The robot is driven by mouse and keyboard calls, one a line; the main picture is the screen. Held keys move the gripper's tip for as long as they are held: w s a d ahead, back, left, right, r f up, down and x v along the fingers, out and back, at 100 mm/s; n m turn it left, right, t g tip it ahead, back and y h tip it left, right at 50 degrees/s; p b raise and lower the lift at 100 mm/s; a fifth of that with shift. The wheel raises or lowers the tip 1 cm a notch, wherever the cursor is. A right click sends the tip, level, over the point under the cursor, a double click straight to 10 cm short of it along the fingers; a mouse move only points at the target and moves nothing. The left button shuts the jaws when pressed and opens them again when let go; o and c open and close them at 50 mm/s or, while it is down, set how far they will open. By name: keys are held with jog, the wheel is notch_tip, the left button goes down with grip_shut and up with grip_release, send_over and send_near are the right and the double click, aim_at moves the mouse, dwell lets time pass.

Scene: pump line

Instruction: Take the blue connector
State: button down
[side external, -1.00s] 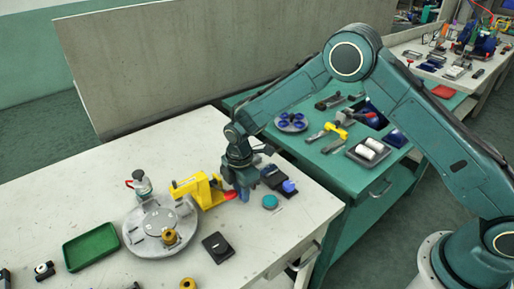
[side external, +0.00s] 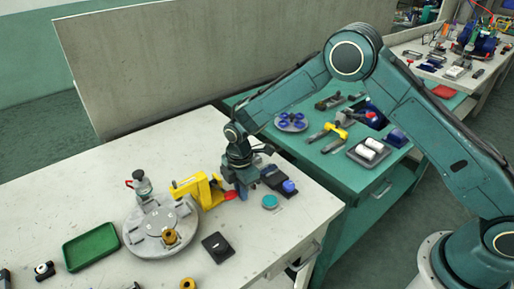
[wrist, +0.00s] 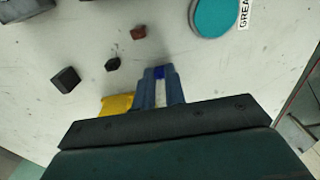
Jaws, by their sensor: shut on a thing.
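My gripper (side external: 240,194) points down at the white table, just right of a yellow clamp-like tool (side external: 200,190) with a red tip. Only a little of the connector shows between the fingertips; the rest is hidden. In the side view the fingers hide it. I cannot tell whether it touches the table.
A dark block (side external: 273,176) and a round blue part (side external: 289,187) lie right of my gripper. A teal disc (side external: 270,202) lies in front of them. A grey round plate (side external: 160,243), a green tray (side external: 91,247) and a black square (side external: 217,246) stand left and front. The table's front right is clear.

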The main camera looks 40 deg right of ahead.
jog(key=shift+r, duration=0.65)
dwell(0.6)
jog(key=shift+r, duration=2.1)
